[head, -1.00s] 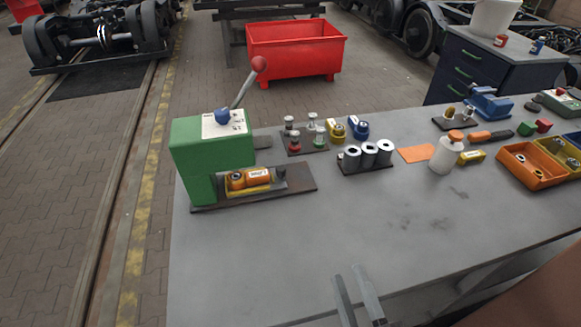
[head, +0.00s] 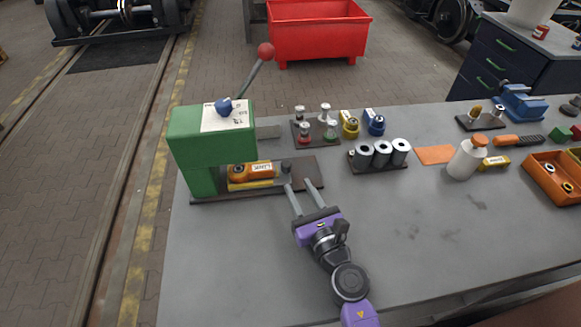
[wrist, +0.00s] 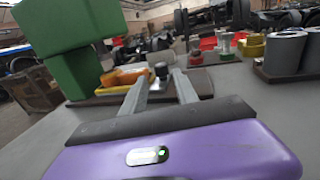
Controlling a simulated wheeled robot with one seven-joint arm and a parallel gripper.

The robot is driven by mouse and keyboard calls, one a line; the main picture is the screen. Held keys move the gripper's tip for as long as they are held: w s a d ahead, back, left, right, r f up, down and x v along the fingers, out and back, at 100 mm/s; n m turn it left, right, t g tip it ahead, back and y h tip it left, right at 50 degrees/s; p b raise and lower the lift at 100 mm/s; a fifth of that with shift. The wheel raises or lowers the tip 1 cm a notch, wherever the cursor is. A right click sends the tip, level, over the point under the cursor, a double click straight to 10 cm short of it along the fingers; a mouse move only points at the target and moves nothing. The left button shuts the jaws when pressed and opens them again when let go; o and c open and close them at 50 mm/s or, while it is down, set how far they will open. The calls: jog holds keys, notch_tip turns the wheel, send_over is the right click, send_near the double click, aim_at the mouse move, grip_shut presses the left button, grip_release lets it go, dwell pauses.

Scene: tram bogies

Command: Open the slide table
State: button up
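The slide table (head: 250,184) is a yellow tray on the dark base plate of a green press (head: 195,150). An orange part with a white label (head: 252,170) lies in it. A small dark knob (head: 287,168) stands at its right end. My gripper (head: 298,184) is open and empty, pointing at the knob from the front right, its fingertips just short of it in the head view. In the wrist view the knob (wrist: 161,69) shows beyond and between the two fingers. Whether a finger touches it cannot be told.
The press lever with a red ball (head: 265,51) rises at the back. Behind my gripper stand a rack of small stamps (head: 316,130) and a block of grey cylinders (head: 381,155). A white bottle (head: 466,160) is farther right. The bench front is clear.

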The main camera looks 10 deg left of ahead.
aim_at(288, 167)
jog(key=shift+b+x, duration=0.7)
jog(key=shift+x, duration=3.15)
grip_shut()
